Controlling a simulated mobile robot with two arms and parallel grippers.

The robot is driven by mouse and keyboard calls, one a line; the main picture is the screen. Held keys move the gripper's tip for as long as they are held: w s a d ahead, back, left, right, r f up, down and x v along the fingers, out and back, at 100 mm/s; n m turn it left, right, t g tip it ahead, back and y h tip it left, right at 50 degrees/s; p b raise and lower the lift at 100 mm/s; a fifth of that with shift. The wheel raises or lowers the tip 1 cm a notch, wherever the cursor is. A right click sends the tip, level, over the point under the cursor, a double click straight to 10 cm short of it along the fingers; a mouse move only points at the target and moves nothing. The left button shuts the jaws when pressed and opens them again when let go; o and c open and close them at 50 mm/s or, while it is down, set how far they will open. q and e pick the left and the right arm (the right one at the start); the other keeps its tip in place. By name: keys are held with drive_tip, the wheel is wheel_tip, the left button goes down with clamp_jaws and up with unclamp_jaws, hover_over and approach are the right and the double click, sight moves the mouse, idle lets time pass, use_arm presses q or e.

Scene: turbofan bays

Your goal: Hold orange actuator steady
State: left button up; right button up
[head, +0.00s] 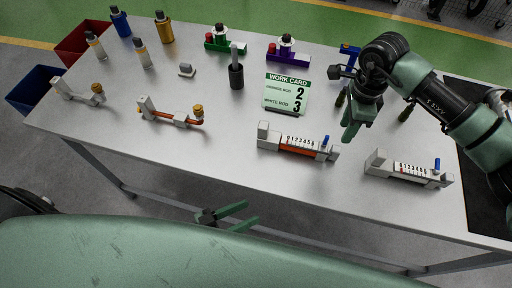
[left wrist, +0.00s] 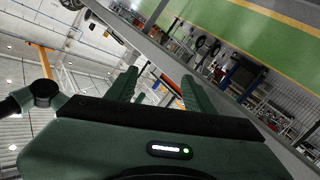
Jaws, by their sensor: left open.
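The orange actuator (head: 300,146) lies on the grey table right of the middle, a grey body with a numbered scale, an orange rod and a blue knob at its right end. A similar actuator with a white rod (head: 408,170) lies to its right. My left gripper (head: 232,216) is open and empty, in front of the table's near edge, apart from the actuator. Its two spread fingers (left wrist: 158,92) show in the left wrist view, where the actuator cannot be made out. My right gripper (head: 352,128) hangs above the table behind the actuators; its jaw gap is not clear.
A work card (head: 286,93) reads orange rod 2, white rod 3. Two bracket parts (head: 170,117) (head: 78,92) lie at left. Bottles, green and purple fixtures (head: 288,52) and a black holder (head: 236,76) stand behind. Red and blue bins (head: 36,88) adjoin the left edge.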

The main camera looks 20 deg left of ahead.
sight(262, 132)
use_arm(q)
drive_tip(key=w+d+r+n+t+y, duration=0.25)
drive_tip(key=w+r+n+t, duration=0.45)
drive_tip(key=r+n, duration=0.55)
drive_tip(key=w+a+n+y, duration=0.1)
drive_tip(key=w+n+y, duration=0.1)
drive_tip(key=n, duration=0.5)
drive_tip(key=w+f+n+y, duration=0.1)
drive_tip(key=w+n+y, duration=0.2)
drive_tip(key=n, duration=0.5)
drive_tip(key=w+a+f+n+y, duration=0.1)
drive_tip(key=w+n+y, duration=0.2)
drive_tip(key=n, duration=0.5)
drive_tip(key=shift+w+a+f, duration=0.2)
drive_tip(key=shift+a+f, duration=0.05)
drive_tip(key=shift+a, duration=0.1)
drive_tip(key=n, duration=0.1)
drive_tip(key=f+n+y, duration=0.1)
drive_tip(key=n, duration=0.1)
drive_tip(key=w+n, duration=0.1)
drive_tip(key=shift+a+f+n+y, duration=0.25)
drive_tip(key=shift+n+y, duration=0.1)
drive_tip(key=shift+w, duration=0.15)
drive_tip(key=w, duration=0.7)
drive_tip(key=shift+w+a, duration=0.1)
drive_tip(key=shift+w, duration=0.05)
clamp_jaws()
